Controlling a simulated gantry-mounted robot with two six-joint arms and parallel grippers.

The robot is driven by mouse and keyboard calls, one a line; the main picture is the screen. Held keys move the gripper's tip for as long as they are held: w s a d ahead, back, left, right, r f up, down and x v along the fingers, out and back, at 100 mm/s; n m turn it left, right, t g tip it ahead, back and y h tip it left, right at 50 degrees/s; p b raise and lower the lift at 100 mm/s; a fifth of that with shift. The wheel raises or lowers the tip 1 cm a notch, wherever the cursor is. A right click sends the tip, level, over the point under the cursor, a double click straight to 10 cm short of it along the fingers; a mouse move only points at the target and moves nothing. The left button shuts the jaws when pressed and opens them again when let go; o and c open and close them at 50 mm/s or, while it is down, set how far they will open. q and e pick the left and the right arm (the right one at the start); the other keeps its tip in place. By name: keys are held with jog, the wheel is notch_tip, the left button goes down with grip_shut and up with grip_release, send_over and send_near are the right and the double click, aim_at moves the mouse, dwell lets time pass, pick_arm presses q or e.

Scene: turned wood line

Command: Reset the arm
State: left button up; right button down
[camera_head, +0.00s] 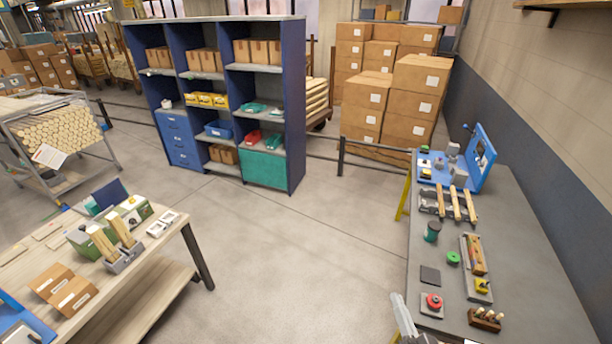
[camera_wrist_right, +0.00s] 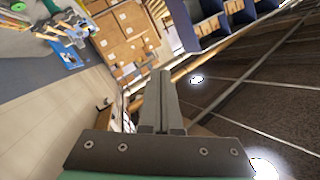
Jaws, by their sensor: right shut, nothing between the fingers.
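My right gripper (camera_head: 402,312) shows at the bottom edge of the head view, beside the left edge of the grey bench (camera_head: 510,270). In the right wrist view its two fingers (camera_wrist_right: 161,85) are together, shut and empty. It appears to be in the air, touching nothing. My left gripper is in neither view.
The grey bench carries a blue fixture (camera_head: 481,160), wooden spindles (camera_head: 456,204), a green cup (camera_head: 432,232) and a red button (camera_head: 434,302). A wooden table (camera_head: 150,262) stands at left, a blue shelf unit (camera_head: 296,120) and stacked cartons (camera_head: 415,95) behind. The floor between is clear.

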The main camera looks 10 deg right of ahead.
jog(key=w+a+r+n+t+y+p, duration=0.1)
jog(key=a+r+t, duration=0.15)
jog(key=r, duration=1.35)
jog(key=w+a+r+n+t+p, duration=0.15)
jog(key=r+t, duration=0.25)
jog(key=r, duration=1.1)
jog(key=s+a+r+n+t+y, duration=0.2)
jog(key=s+r, duration=0.3)
jog(key=r, duration=0.5)
jog(key=s+a+r+n+t+y, duration=0.2)
jog(key=s+r+n, duration=0.3)
jog(key=r, duration=0.4)
jog(key=shift+s+a+r+t, duration=0.3)
jog(key=shift+s+r+t, duration=0.1)
jog(key=shift+t, duration=0.05)
